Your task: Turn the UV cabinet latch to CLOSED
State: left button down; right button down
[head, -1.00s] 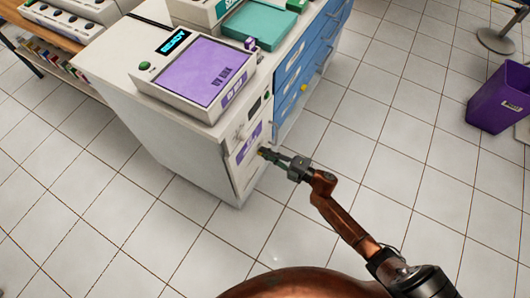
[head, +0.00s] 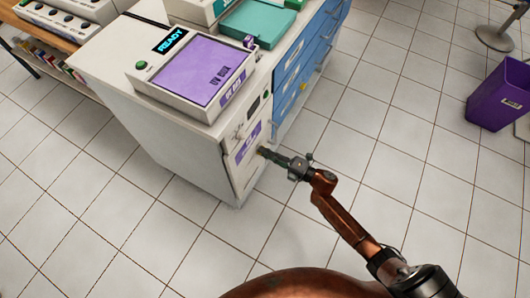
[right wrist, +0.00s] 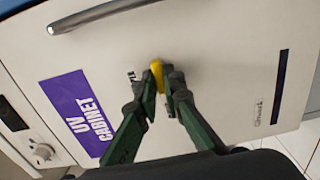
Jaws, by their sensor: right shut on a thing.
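The UV cabinet (head: 243,172) is the white front below the UV box, with a purple label that also shows in the right wrist view (right wrist: 78,115). Its yellow latch (right wrist: 157,76) stands out from the white door, beside small dark lettering that I cannot read. My right gripper (right wrist: 161,88) is shut on the latch, with the green fingers on either side of it. In the head view my right gripper (head: 264,153) reaches the cabinet front from the right and hides the latch. My left gripper is not in view.
The UV box (head: 195,75) with a READY display sits on the cabinet top. Blue drawers (head: 300,75) adjoin on the right. A metal bar handle (right wrist: 95,16) crosses the door in the wrist view. A purple bin (head: 498,95) stands far right; the tiled floor between is clear.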

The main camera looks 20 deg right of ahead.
jog(key=c, duration=2)
grip_release()
jog(key=shift+c, duration=0.2)
jog(key=shift+s, duration=0.1)
jog(key=v, duration=1.2)
